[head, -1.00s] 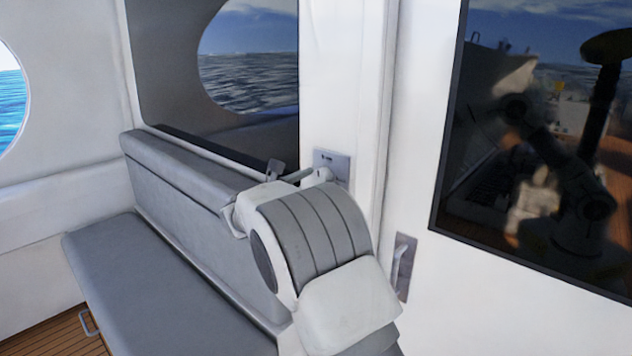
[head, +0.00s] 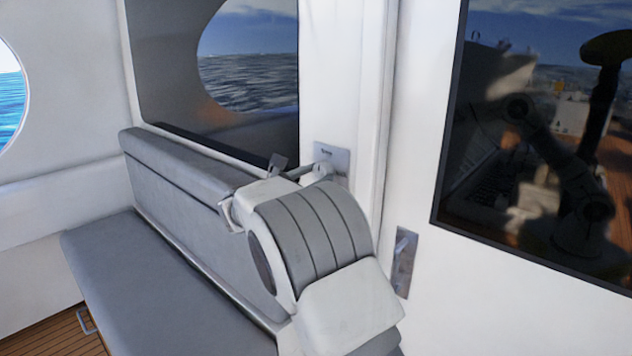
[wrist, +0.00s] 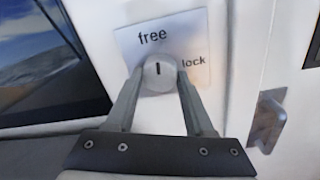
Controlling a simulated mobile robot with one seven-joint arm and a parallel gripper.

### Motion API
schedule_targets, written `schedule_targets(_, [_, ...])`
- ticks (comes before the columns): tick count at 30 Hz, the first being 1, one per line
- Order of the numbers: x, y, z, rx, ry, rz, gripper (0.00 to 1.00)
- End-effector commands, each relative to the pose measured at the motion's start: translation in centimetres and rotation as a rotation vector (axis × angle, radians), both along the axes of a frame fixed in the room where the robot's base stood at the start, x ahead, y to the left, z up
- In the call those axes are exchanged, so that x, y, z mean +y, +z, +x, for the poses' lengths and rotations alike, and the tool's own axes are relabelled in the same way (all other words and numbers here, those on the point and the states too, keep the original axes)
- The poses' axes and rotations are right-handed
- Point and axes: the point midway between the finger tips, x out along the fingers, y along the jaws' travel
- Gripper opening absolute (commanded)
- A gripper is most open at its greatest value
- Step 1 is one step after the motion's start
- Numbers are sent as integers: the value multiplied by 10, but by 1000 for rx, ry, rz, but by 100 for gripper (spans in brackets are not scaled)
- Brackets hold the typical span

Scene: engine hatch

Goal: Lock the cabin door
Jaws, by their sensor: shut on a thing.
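The lock is a metal plate (wrist: 205,85) marked "free" at the top and "lock" at the right, with a round grey knob (wrist: 159,70). The knob's short dark mark stands about upright, towards "free". My gripper (wrist: 160,82) has one finger on each side of the knob and is shut on it. In the head view the lock plate (head: 341,158) is on the white wall, and my wrist partly hides it and the knob. The white cabin door (head: 440,275), with a dark window, is at the right. Its handle (head: 403,263) also shows in the wrist view (wrist: 268,122).
A grey padded bench (head: 160,290) with a backrest (head: 185,190) lies left of my arm. A dark window (head: 245,70) is in the wall behind it. Wooden floor (head: 50,335) shows at the lower left.

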Motion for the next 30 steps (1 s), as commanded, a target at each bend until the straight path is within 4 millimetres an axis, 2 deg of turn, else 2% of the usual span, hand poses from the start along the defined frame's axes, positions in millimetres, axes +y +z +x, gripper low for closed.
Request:
schedule_targets(5, [1, -7, 0, -90, 1, 114, 0])
schedule_targets(30, [3, -4, 2, -581, 2, 743, 0])
